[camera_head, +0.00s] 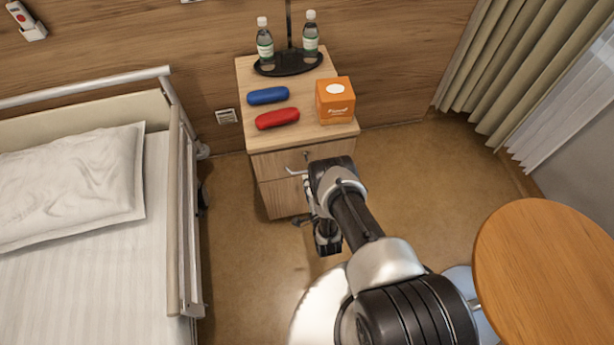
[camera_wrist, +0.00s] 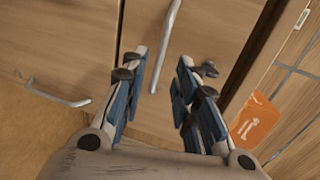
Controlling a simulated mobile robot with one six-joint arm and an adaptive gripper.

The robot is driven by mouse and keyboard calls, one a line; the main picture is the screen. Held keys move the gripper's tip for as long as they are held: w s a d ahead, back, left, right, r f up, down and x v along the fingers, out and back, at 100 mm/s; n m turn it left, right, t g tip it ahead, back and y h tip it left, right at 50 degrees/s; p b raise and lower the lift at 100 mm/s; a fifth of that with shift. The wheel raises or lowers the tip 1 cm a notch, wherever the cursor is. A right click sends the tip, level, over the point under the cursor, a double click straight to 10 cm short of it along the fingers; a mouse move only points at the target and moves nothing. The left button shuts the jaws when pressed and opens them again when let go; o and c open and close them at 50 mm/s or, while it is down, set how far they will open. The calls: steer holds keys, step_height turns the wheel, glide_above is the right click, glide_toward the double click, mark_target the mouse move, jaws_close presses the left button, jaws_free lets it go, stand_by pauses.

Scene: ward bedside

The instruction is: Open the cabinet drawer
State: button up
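The bedside cabinet (camera_head: 275,200) stands against the wall, with a drawer front (camera_head: 275,162) at its top. The drawer looks shut. Its pale bar handle (camera_head: 296,171) shows just left of my arm. In the wrist view, which is turned sideways, the drawer handle (camera_wrist: 168,45) lies in the gap between my fingers. My gripper (camera_wrist: 162,65) is open, its two fingers apart on either side of the handle. I see no clear contact. A second handle (camera_wrist: 60,98) is on the lower front, to the left. My arm hides the cabinet's lower right in the head view.
On the cabinet top are an orange box (camera_head: 336,105), a red case (camera_head: 278,118), a blue case (camera_head: 268,96) and a black tray (camera_head: 288,68) with two bottles. A bed rail (camera_head: 186,220) stands left, a round table (camera_head: 550,275) right. Floor in front is partly free.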

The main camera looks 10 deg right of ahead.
steer(key=b+x, duration=0.1)
steer(key=x, duration=0.4)
steer(key=shift+w+f+b, duration=0.1)
steer(key=shift+w+b, duration=0.3)
steer(key=shift+c, duration=0.4)
jaws_close()
